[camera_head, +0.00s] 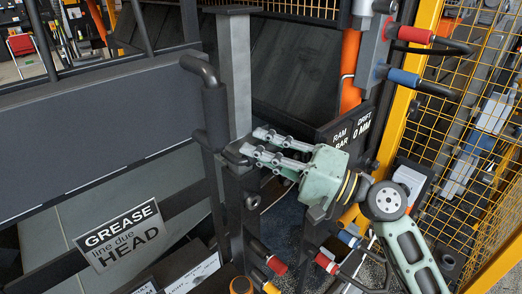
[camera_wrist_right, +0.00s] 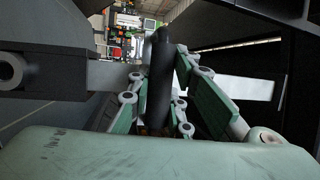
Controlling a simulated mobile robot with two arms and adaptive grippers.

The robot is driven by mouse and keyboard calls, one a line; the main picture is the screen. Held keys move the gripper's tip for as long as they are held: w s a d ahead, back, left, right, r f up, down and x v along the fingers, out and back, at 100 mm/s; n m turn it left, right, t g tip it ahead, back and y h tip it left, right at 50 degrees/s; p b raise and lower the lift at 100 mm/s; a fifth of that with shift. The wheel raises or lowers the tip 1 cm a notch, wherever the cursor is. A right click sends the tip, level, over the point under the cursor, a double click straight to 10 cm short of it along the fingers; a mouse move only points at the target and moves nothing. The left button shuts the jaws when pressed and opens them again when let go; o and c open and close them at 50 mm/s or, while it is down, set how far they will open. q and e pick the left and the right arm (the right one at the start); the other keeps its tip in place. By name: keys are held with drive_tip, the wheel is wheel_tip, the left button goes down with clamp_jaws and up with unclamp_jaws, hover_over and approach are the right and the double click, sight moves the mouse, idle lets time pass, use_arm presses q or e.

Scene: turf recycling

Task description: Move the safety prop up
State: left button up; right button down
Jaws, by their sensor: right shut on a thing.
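The safety prop (camera_head: 238,80) looks like an upright grey bar with a flat top plate, left of centre in the head view. Its lower part runs into a dark upright sleeve. My right gripper (camera_head: 249,147) comes in from the right at the foot of the grey bar. In the right wrist view its fingers (camera_wrist_right: 158,88) are shut around a dark round handle (camera_wrist_right: 160,75), which stands between them. The fingers hide part of the handle, and how it joins the prop is hard to see. My left gripper is not in view.
A bent black tube with a thick grip (camera_head: 214,112) stands just left of the prop. A dark grey beam (camera_head: 95,125) runs left, above a grease sign (camera_head: 120,237). A yellow mesh guard (camera_head: 455,130) and hoses with red and blue fittings (camera_head: 404,77) crowd the right.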

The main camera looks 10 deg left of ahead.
drive_tip(key=shift+d+r+p, duration=0.1)
drive_tip(key=shift+r+p, duration=3.45)
drive_tip(key=shift+r, duration=2.85)
drive_tip(key=c, duration=1.6)
unclamp_jaws()
drive_tip(key=shift+c, duration=0.2)
drive_tip(key=shift+o, duration=0.3)
drive_tip(key=shift+f, duration=0.1)
drive_tip(key=v, duration=1.2)
